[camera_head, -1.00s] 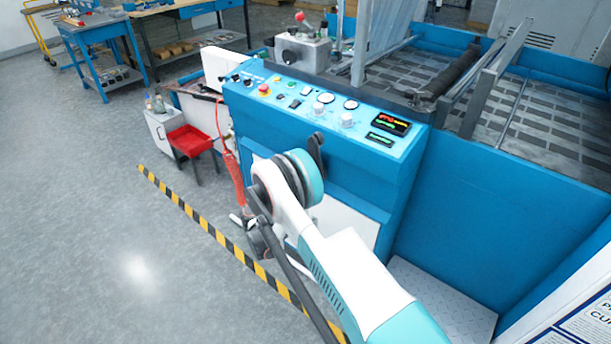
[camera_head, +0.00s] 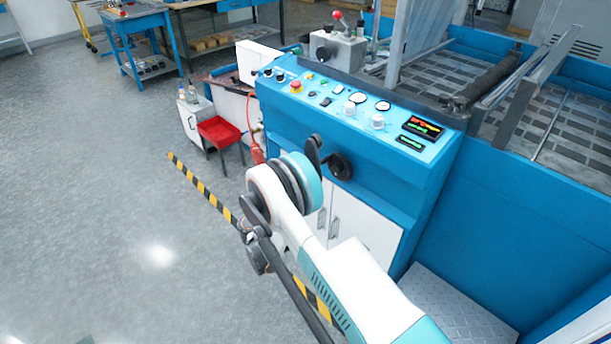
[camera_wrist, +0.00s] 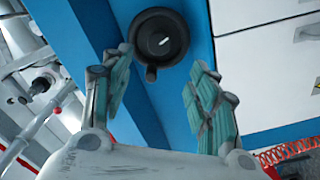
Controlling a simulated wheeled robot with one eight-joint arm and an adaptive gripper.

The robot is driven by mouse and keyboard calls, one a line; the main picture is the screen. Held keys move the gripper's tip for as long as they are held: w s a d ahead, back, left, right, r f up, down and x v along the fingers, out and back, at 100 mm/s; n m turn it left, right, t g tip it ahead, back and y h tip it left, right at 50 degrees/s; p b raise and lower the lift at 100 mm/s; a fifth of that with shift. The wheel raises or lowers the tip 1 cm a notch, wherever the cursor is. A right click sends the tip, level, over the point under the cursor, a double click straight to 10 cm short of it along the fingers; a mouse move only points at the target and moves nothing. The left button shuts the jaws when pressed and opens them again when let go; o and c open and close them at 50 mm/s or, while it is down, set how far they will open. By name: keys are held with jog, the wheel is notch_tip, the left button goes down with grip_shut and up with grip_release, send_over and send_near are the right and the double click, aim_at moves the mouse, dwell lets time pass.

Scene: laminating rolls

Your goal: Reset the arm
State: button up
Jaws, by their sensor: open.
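My arm (camera_head: 350,285), white and teal with dark joints, reaches in front of the blue machine in the head view. My gripper (camera_wrist: 160,64) shows in the wrist view with its two teal-padded fingers spread apart and nothing between them. A round black knob or handwheel (camera_wrist: 160,38) on the blue machine front lies beyond the fingertips; no contact can be seen. It also shows in the head view (camera_head: 340,166), just right of my arm's dark end joints. In the head view I cannot make out the gripper's fingers.
The blue machine (camera_head: 450,215) with its control panel (camera_head: 345,108) fills the right. A striped floor line (camera_head: 205,194) runs under my arm. Grey floor (camera_head: 90,210) at left is open.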

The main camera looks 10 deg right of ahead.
jog(key=shift+r, duration=0.1)
jog(key=s+d+r+g+y, duration=0.1)
jog(key=d+r+g+y, duration=0.35)
jog(key=r, duration=1.45)
jog(key=s+d+r+y, duration=0.2)
jog(key=s+d+r, duration=0.3)
jog(key=s+r, duration=0.1)
jog(key=s+d+r+y, duration=0.1)
jog(key=s+r+y, duration=0.15)
jog(key=s, duration=0.55)
jog(key=s+r+y, duration=0.2)
jog(key=s+r, duration=0.2)
jog(key=s, duration=0.4)
jog(key=s+a+f+y, duration=0.1)
jog(key=s, duration=0.7)
jog(key=s+a+m+t+y, duration=0.1)
jog(key=s+a+y, duration=0.1)
jog(key=s, duration=0.5)
jog(key=shift+s+f+y, duration=0.3)
jog(key=shift+s+f, duration=0.1)
